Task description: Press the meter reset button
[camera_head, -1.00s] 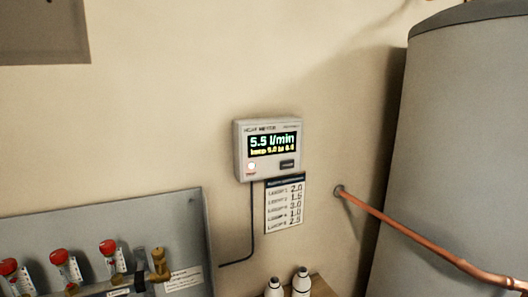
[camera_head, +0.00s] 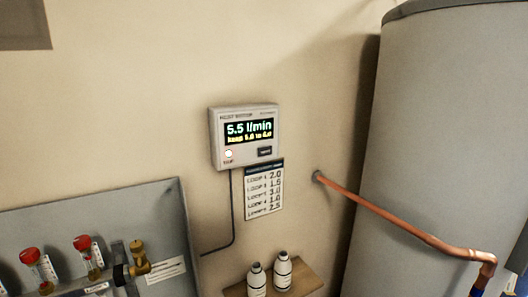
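The grey heat meter (camera_head: 244,137) is fixed to the wall in the middle of the head view. Its lit screen (camera_head: 248,131) reads "5.5 l/min" with a smaller yellow line below that looks like "keep 5.0 to 6.0". A dark button (camera_head: 265,151) with a small label is at the meter's lower right. A small round pale light or button (camera_head: 228,153) with red lettering under it is at the lower left. I cannot read for sure which is the reset. Neither of my grippers is in view.
A list of loop values (camera_head: 264,190) hangs below the meter. A manifold panel (camera_head: 160,215) with red-capped gauges is at lower left. White bottles (camera_head: 283,271) stand on a wooden shelf (camera_head: 312,279). A copper pipe (camera_head: 400,223) runs to the large grey tank (camera_head: 440,130) at right.

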